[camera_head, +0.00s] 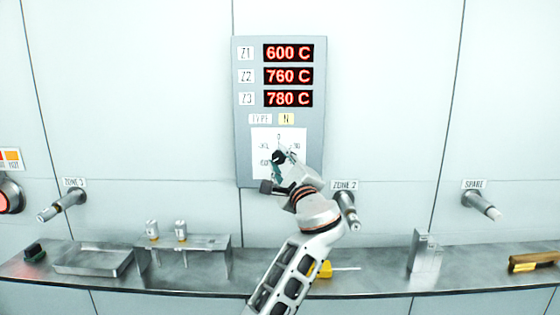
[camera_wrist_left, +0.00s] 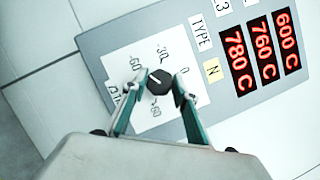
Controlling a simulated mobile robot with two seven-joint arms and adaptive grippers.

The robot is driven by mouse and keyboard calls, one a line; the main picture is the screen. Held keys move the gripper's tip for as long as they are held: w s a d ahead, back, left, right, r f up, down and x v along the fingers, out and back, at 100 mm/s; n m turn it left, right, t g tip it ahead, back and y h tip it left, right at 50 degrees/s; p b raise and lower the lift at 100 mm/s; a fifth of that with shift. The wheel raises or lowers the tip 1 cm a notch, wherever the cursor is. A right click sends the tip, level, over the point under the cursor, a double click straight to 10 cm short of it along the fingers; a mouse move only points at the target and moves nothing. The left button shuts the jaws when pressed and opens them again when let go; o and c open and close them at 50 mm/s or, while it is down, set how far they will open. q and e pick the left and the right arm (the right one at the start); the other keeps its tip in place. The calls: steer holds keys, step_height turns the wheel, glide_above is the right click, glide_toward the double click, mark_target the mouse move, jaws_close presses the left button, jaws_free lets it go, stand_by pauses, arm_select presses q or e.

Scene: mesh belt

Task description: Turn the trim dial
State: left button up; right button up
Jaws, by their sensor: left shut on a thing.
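The trim dial is a small black knob (camera_wrist_left: 160,82) on a white scale plate (camera_wrist_left: 125,67) with printed numbers around it. In the head view the dial (camera_head: 279,156) is partly hidden by my gripper, low on the grey panel (camera_head: 245,165). My left gripper (camera_wrist_left: 161,80) has a finger on each side of the knob and is shut on it. In the head view my left gripper (camera_head: 281,166) reaches up to the panel from below. A pale mark shows on the knob, but its exact reading is hard to tell. My right gripper is not in view.
Red displays (camera_head: 288,76) above read 600, 760 and 780 C. Fittings labelled Zone 3 (camera_head: 62,205), Zone 2 (camera_head: 347,210) and Spare (camera_head: 482,204) stick out of the wall. A metal shelf (camera_head: 385,283) below holds a tray (camera_head: 92,262), a brush (camera_head: 533,262) and small parts.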

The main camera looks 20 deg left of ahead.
arm_select(q)
steer(key=o, duration=1.1)
steer(key=r, duration=0.9)
steer(key=shift+d+r, duration=0.2)
steer(key=shift+a+r, duration=0.15)
steer(key=shift+r, duration=0.2)
